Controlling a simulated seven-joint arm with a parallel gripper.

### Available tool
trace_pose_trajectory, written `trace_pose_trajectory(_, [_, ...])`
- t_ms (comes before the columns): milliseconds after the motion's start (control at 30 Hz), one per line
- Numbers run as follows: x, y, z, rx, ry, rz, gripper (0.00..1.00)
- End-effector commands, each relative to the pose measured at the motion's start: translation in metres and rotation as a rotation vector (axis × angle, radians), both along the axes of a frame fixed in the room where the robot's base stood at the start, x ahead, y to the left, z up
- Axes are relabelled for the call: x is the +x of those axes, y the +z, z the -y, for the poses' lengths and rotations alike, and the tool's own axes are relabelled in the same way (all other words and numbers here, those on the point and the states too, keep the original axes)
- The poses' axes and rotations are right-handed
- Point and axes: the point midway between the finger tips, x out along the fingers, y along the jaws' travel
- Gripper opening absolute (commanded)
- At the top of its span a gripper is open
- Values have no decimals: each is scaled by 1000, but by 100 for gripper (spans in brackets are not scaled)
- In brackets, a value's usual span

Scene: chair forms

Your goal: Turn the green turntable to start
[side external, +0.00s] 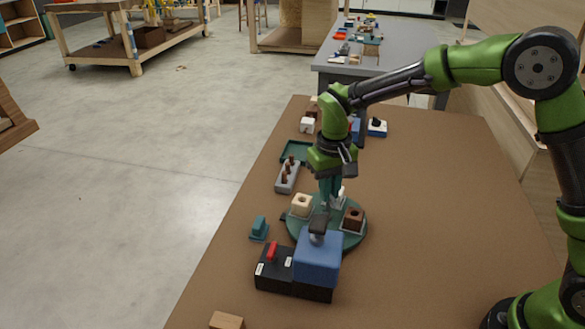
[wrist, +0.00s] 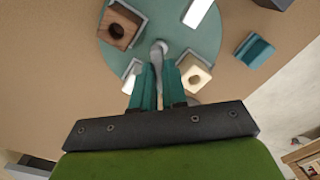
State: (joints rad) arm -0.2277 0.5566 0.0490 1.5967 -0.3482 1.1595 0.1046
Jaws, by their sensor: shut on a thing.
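The green turntable (side external: 298,228) is a round disc on the brown table, seen from above at the top of the wrist view (wrist: 204,45). A cream block with a hole (side external: 301,204) and a brown block with a hole (side external: 353,218) sit on it. Both also show in the wrist view, brown (wrist: 117,28) and cream (wrist: 195,74). My gripper (side external: 329,200) is low over the disc. In the wrist view its teal fingers (wrist: 158,70) are shut on a grey upright post (wrist: 158,48) of the turntable. The fingers hide the post's lower part.
A blue box and black base (side external: 318,262) with a red switch (side external: 272,251) stand close in front of the disc. A teal block (side external: 259,228) lies left. A grey rack (side external: 287,178) stands behind.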

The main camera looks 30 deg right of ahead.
Motion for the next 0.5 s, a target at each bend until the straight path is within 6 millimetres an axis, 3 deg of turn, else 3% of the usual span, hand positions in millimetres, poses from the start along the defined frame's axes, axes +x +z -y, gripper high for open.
trace_pose_trajectory(500, [-1,2,-1,2,125,-2,0])
